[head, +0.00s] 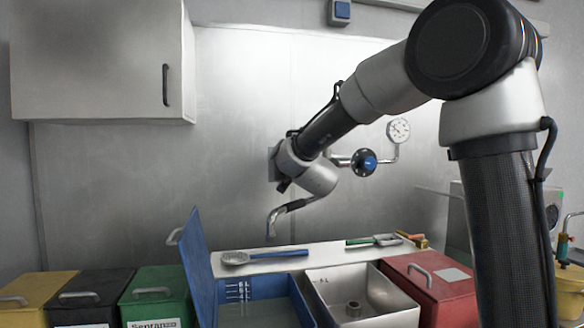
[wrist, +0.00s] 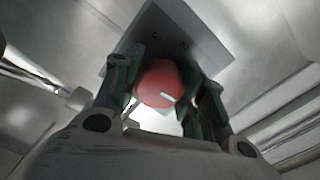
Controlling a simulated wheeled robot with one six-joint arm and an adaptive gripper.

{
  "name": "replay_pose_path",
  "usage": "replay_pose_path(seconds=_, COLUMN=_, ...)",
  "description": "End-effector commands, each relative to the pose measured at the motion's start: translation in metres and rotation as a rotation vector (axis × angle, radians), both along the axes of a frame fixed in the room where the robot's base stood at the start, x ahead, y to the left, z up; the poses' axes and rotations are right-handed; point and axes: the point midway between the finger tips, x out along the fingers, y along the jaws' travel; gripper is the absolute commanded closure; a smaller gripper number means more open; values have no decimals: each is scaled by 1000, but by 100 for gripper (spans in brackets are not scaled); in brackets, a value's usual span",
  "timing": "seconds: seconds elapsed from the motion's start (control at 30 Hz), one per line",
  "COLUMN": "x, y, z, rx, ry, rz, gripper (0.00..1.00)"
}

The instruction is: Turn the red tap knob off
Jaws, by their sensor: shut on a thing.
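The red tap knob (wrist: 158,84) shows in the wrist view, round, with a short white mark on its lower right. A square grey plate (wrist: 178,38) with small letters lies behind it. My gripper (wrist: 165,88) has one finger on each side of the knob and is shut on it. In the head view the knob is hidden behind my arm and gripper (head: 284,178), which reach the metal back wall.
A blue valve knob (head: 364,162) and a round gauge (head: 398,130) are on the wall to the right. Below stand an open blue bin (head: 197,262), a steel sink box (head: 385,298) and a red lidded bin (head: 440,290). A white cabinet (head: 95,60) hangs upper left.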

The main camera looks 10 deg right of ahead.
Motion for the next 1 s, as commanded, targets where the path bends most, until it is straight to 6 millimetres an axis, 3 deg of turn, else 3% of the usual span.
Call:
replay_pose_path(seconds=0.3, x=0, y=0, z=0, rx=118, ry=1, rz=0, gripper=83)
replay_pose_path(seconds=0.83, x=0, y=0, z=0, rx=141, ry=1, rz=0, gripper=83)
replay_pose_path(seconds=0.87, x=0, y=0, z=0, rx=141, ry=1, rz=0, gripper=56)
replay_pose_path(seconds=0.97, x=0, y=0, z=0, rx=140, ry=1, rz=0, gripper=37)
replay_pose_path(seconds=1.0, x=0, y=0, z=0, rx=140, ry=1, rz=0, gripper=37)
